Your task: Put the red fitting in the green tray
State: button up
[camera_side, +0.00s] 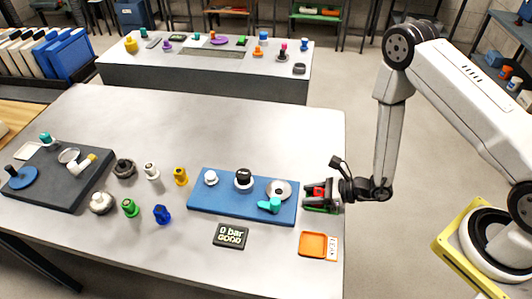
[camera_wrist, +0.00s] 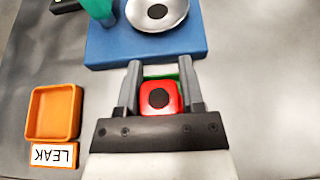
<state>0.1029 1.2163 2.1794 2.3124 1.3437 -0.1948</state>
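My gripper (camera_wrist: 160,84) points down at the right end of the blue mat. A red fitting (camera_wrist: 160,98) with a dark round centre sits between its fingers, which appear to touch it on both sides. The red also shows at the fingers in the side view (camera_side: 317,190). The green tray (camera_side: 322,208) shows as a thin green edge just below the gripper and fitting. Its green also shows beyond the fitting in the wrist view (camera_wrist: 165,73). Most of the tray is hidden; I cannot tell whether the fitting touches its floor.
The blue mat (camera_side: 215,205) beside the gripper holds white and dark fittings, a metal disc and a teal piece. An orange tray (camera_side: 313,244) labelled LEAK lies nearer the front. A dark display (camera_side: 231,235) and several coloured fittings stand to the left.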

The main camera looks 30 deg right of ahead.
jog(key=shift+o, duration=1.1)
jog(key=shift+r, duration=0.1)
jog(key=v, duration=1.2)
jog(key=shift+a, duration=0.1)
